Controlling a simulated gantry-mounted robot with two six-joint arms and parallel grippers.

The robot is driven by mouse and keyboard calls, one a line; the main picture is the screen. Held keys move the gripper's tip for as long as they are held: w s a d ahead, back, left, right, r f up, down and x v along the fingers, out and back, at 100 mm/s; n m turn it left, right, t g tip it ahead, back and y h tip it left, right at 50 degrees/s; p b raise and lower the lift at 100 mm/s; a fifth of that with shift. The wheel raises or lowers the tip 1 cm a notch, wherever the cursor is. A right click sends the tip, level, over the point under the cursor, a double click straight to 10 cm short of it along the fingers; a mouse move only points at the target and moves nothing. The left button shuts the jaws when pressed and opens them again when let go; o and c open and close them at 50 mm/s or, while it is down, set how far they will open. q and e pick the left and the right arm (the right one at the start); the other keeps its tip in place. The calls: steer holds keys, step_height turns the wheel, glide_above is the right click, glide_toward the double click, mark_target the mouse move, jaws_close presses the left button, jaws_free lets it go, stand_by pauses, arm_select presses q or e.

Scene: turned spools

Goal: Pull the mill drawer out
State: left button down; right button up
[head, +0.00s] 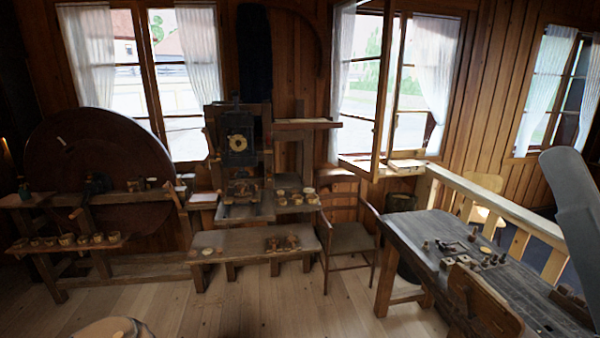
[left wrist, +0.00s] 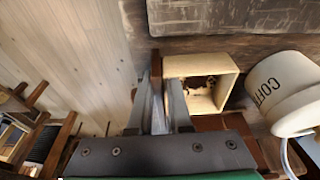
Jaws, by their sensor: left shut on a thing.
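In the left wrist view my left gripper (left wrist: 158,82) is shut on the brown wooden front (left wrist: 156,92) of the mill drawer. The drawer's pale wooden box (left wrist: 205,59) extends to the right of the fingers. Its open top shows dark brown bits inside, and its far wall is in view. A red-brown wooden piece (left wrist: 215,122) lies just below the box, partly hidden by my gripper; I cannot tell whether it is the mill. My right gripper is in neither view. The mill and drawer cannot be made out in the head view.
A white canister with COFFEE lettering (left wrist: 275,82) stands close to the drawer's right. A dark grey slab (left wrist: 230,15) lies above it in the left wrist view. The head view shows a workbench (head: 425,245) with small turned pieces, a chair (head: 350,235) and open floor (head: 300,310).

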arm_select(q)
steer(key=shift+r+p, duration=3.05)
steer(key=shift+r, duration=0.05)
